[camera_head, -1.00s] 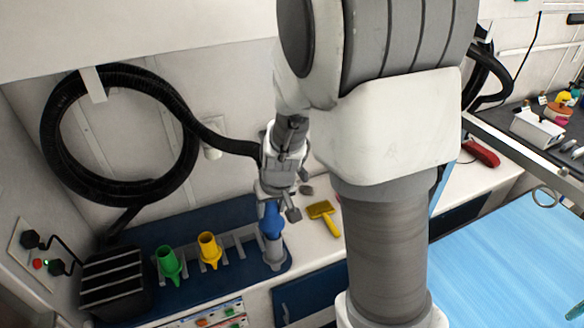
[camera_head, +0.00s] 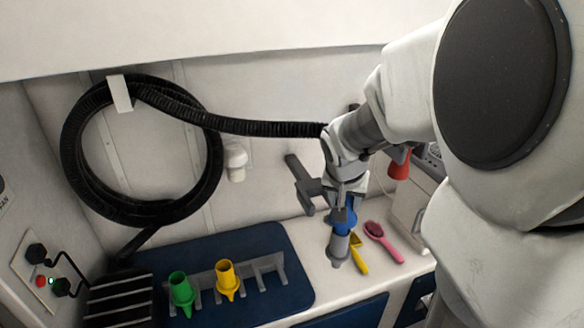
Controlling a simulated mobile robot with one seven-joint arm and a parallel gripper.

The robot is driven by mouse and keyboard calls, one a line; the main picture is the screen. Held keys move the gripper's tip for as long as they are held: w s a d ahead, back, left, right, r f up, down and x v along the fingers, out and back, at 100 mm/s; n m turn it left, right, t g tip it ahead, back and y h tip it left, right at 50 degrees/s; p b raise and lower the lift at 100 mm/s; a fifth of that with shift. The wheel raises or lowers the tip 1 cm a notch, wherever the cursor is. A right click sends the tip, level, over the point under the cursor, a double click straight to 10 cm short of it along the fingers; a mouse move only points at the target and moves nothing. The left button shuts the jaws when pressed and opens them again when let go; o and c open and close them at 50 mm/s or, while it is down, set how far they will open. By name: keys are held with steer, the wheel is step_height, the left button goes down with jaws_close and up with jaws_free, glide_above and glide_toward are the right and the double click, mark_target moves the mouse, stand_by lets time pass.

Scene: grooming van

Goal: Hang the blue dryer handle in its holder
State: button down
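The blue dryer handle (camera_head: 343,217) points down below my gripper (camera_head: 344,194), with a grey nozzle (camera_head: 338,249) on its lower end. My gripper appears shut on the handle's upper part, and my wrist hides most of it. The handle is over the right part of the counter, beyond the right end of the nozzle rack. A black hose (camera_head: 255,127) runs from the wall coil to behind my wrist, and where it ends is hidden. A small white fitting (camera_head: 237,157) on the back wall is left of my gripper. I cannot tell whether it is the holder.
A green nozzle (camera_head: 181,292) and a yellow nozzle (camera_head: 227,277) stand in the rack on the blue mat (camera_head: 292,286). A yellow brush (camera_head: 359,262) and a pink brush (camera_head: 384,243) lie near the handle. A black box (camera_head: 118,304) stands left.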

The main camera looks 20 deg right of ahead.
steer(key=w+f+p, duration=0.1)
steer(key=w, duration=1.3)
steer(key=shift+a+p, duration=0.3)
steer(key=shift+p, duration=0.05)
stand_by(0.3)
steer(key=shift+s, duration=0.1)
stand_by(0.8)
steer(key=shift+f+b, duration=0.2)
steer(key=shift+b, duration=0.1)
steer(key=shift+f+b, duration=0.35)
steer(key=shift+f, duration=0.2)
jaws_free()
stand_by(0.5)
